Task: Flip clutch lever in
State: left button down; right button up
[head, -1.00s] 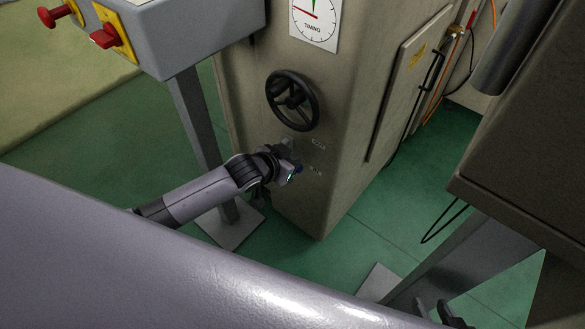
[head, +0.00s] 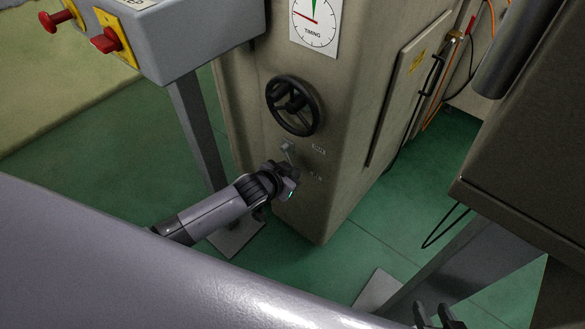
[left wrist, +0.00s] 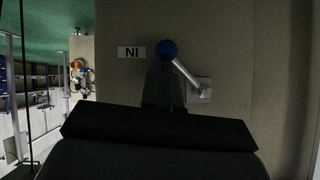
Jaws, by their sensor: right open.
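The clutch lever (head: 289,155) is a short grey shaft on a small square plate, low on the front of the beige machine. In the left wrist view the shaft (left wrist: 185,75) runs from its plate to a blue ball knob (left wrist: 168,50), close beside a small label (left wrist: 131,53) that reads as an upside-down IN. My left gripper (head: 290,186) is at the lever's lower end. Its dark fingers (left wrist: 162,88) lie close together around or behind the knob; whether they grip it is unclear. My right gripper (head: 439,315) is open at the bottom edge, away from the lever.
A black handwheel (head: 293,105) sits just above the lever, with a timing dial (head: 315,22) higher up. A grey control box (head: 190,40) with red knobs stands at upper left on a post. A dark cabinet (head: 520,170) is at right. Green floor lies between.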

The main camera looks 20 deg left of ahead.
pick_arm(q)
jog(key=shift+f, duration=0.25)
jog(key=shift+r, duration=0.1)
jog(key=shift+r+p, duration=0.75)
jog(key=shift+p, duration=0.2)
jog(key=shift+r, duration=0.1)
jog(key=d+r+p+v, duration=0.1)
jog(key=d+p+v, duration=0.1)
jog(key=p+v, duration=0.5)
jog(key=v, duration=0.5)
jog(key=shift+r, duration=0.45)
